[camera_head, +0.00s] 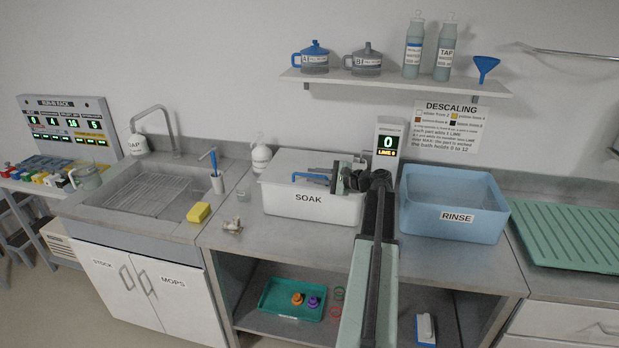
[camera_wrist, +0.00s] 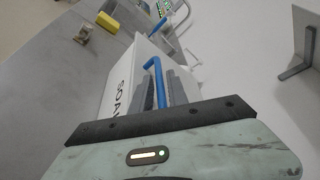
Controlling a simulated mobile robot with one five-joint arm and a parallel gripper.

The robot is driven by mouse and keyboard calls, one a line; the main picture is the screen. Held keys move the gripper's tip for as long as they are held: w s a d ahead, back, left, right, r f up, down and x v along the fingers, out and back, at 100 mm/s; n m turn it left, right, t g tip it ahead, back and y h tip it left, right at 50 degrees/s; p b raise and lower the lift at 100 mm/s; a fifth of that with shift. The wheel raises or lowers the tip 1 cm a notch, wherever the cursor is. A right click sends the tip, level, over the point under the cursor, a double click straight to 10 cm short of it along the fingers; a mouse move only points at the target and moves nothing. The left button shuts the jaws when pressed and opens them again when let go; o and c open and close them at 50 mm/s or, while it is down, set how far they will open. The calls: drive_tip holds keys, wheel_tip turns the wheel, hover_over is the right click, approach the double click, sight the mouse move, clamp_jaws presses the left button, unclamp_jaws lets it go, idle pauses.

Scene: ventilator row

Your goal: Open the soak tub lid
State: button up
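The soak tub (camera_head: 308,207) is a white box labelled SOAK in the middle of the counter. In the wrist view the blue handle (camera_wrist: 159,82) runs between my two grey fingers (camera_wrist: 164,90). The fingers look apart, one on each side of the bar; whether they touch it is hard to see. My arm hides the tub's right end.
A blue RINSE tub (camera_head: 455,218) stands close to the right of my arm. A white bottle (camera_head: 261,155) stands behind the soak tub's left end. A display post (camera_head: 388,140) reading 0 stands behind. The counter left of the tub holds small items (camera_head: 233,226).

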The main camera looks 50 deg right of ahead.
drive_tip(key=shift+x, duration=1.3)
clamp_jaws()
